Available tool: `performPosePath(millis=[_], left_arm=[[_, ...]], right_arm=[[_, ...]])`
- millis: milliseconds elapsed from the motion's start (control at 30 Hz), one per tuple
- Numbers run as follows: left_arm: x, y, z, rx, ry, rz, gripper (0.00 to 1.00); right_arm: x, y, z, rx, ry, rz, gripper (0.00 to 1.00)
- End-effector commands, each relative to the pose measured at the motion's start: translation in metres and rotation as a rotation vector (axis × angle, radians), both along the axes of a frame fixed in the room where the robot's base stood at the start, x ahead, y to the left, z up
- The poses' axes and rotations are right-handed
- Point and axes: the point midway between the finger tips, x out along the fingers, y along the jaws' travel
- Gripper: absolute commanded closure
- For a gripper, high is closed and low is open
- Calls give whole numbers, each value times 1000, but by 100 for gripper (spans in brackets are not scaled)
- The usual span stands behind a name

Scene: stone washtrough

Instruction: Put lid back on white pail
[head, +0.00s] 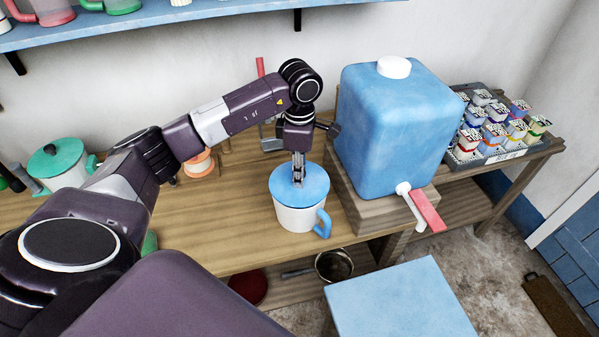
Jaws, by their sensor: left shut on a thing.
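The white pail (297,218) stands upright on the wooden bench, with a blue handle on its right side. The blue lid (312,187) covers the top of the pail and looks about level. I cannot tell whether it is fully seated on the rim. My left gripper (298,178) points down from above and is shut on the lid near its middle; the fingers hide the part they hold. My right gripper is not in view.
A large blue water container (395,130) with a red-handled tap stands close right of the pail on a wooden block (375,212). A tray of small cartons (495,155) lies farther right. A green-lidded pot (58,160) stands at left.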

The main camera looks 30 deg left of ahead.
Motion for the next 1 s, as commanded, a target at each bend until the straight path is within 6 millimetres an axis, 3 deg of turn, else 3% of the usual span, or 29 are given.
performPosePath(millis=[1000], left_arm=[[0,0,-3,0,0,0,100]], right_arm=[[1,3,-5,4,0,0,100]])
